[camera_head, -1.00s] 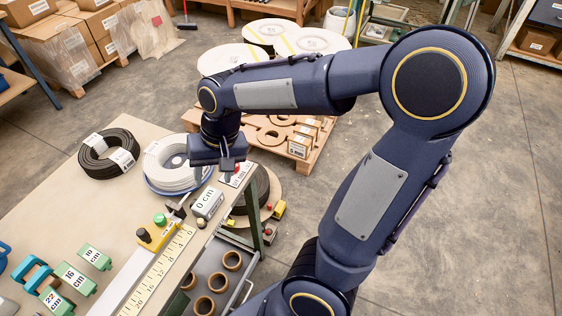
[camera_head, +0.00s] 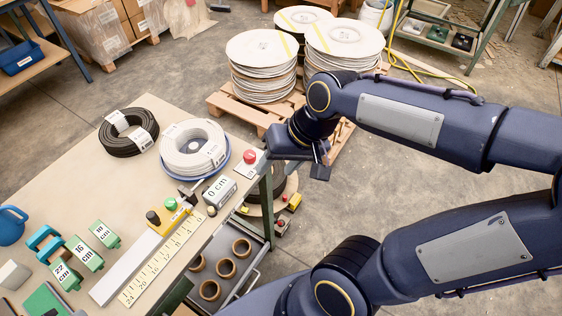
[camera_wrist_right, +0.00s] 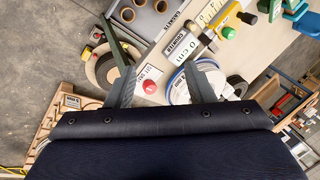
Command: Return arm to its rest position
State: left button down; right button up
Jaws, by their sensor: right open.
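My right gripper (camera_head: 321,166) hangs past the right edge of the bench (camera_head: 85,183) in the head view, above the floor and clear of the bench top. In the right wrist view its two fingers (camera_wrist_right: 160,90) are spread apart with nothing held between them. Through the gap show the red button (camera_wrist_right: 150,87) and its white label. The right arm is bent and reaches in from the right of the head view. My left gripper is not in view.
A white cable coil (camera_head: 195,147), black coil (camera_head: 128,132), 0 cm counter (camera_head: 219,191) and ruler (camera_head: 162,255) lie on the bench. Cable spools (camera_head: 262,65) stand on a pallet behind the gripper. A drawer (camera_head: 228,262) with several brown rolls sits below.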

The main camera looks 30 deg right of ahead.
jog(key=s+a+n+t, duration=0.1)
jog(key=s+n+t, duration=0.1)
jog(key=s, duration=0.5)
jog(key=shift+s+a, duration=0.2)
jog(key=shift+a, duration=0.05)
